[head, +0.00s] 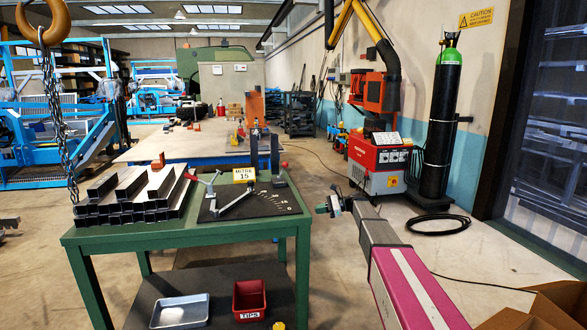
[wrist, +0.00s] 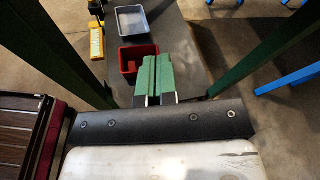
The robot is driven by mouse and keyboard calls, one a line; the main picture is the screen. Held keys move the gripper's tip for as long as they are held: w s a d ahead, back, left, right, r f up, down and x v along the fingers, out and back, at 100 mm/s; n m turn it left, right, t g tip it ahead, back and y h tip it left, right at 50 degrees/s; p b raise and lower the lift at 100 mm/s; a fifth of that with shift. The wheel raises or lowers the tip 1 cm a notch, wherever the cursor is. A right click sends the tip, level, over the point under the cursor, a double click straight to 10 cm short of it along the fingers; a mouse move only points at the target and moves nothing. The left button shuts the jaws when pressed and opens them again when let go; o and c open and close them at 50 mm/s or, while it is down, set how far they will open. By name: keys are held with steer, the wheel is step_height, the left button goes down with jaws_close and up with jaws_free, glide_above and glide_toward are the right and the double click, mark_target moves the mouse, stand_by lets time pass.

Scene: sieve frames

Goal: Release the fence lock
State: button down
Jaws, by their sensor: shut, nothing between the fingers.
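A dark mitre plate (head: 268,204) with pale scale marks lies on the green bench (head: 180,238). A yellow "MITRE 15" sign (head: 243,175) stands behind it. A grey bar (head: 236,202) lies at an angle across the plate. A red-tipped lever (head: 190,177) is at its left; another red tip (head: 284,165) shows at the right. I cannot tell which part is the fence lock. My gripper (head: 328,208) is in the air right of the bench, apart from the plate. In the wrist view, its green fingers (wrist: 153,76) are together and empty; the plate is not recognisable there.
Stacked dark steel tubes (head: 128,196) fill the bench's left. The lower shelf holds a grey tray (head: 180,311) and a red TIPS bin (head: 249,300). A red welding machine (head: 378,162) and gas cylinder (head: 440,125) stand behind right. A cardboard box (head: 545,308) is at lower right.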

steer(key=w+r+m+g+y, duration=0.1)
steer(key=w+r+m+y, duration=0.2)
steer(key=w+r, duration=1)
steer(key=w+y, duration=0.1)
steer(key=y, duration=0.1)
steer(key=shift+d+g+y, duration=0.25)
steer(key=shift+g+y, duration=0.05)
steer(key=shift+y, duration=0.1)
steer(key=x, duration=1.4)
steer(key=shift+f, duration=0.2)
steer(key=shift+a+r, duration=0.1)
